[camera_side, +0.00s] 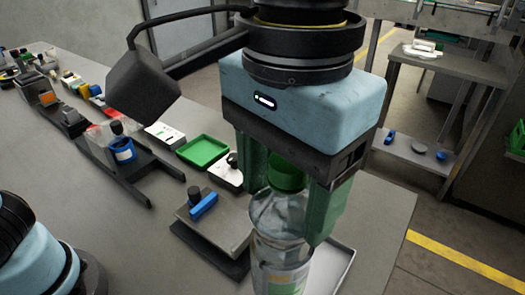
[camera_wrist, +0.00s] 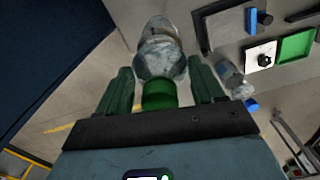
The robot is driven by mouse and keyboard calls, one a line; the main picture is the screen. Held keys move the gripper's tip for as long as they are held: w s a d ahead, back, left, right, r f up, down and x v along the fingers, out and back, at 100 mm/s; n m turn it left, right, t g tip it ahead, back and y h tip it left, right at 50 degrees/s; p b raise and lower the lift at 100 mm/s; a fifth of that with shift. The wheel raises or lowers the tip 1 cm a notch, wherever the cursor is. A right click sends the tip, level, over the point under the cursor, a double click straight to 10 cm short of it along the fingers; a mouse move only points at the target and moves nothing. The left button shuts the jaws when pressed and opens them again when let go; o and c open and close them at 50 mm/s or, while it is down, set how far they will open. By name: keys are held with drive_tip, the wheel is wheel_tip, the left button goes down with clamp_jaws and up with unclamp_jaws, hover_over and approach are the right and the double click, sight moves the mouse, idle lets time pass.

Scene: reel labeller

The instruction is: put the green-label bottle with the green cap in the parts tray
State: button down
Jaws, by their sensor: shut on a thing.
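A clear bottle (camera_side: 278,222) with a green cap (camera_side: 288,174) hangs roughly upright in my gripper (camera_side: 284,208). Its label shows green at the bottom edge of the side view. In the wrist view the bottle (camera_wrist: 160,58) extends away from my gripper (camera_wrist: 160,80), with the green cap (camera_wrist: 158,95) between the green fingers. My gripper is shut on the bottle near its cap and neck. A shallow pale metal tray (camera_side: 343,262) lies partly hidden behind the bottle in the side view. A small green tray (camera_side: 203,150) lies further back. I cannot tell which is the parts tray.
A grey plate fixture with a blue bar (camera_side: 203,205) stands left of the bottle. A dark stand with a blue part (camera_side: 123,150) is further left. In the wrist view, another clear object (camera_wrist: 234,78) lies right of my fingers. Bare table lies at front left.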

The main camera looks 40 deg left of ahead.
drive_tip(key=w+d+f, duration=0.1)
drive_tip(key=w+f, duration=1)
drive_tip(key=f, duration=0.1)
drive_tip(key=shift+w+f, duration=0.25)
drive_tip(key=shift+f, duration=0.2)
drive_tip(key=shift+c, duration=0.7)
unclamp_jaws()
drive_tip(key=shift+f, duration=0.1)
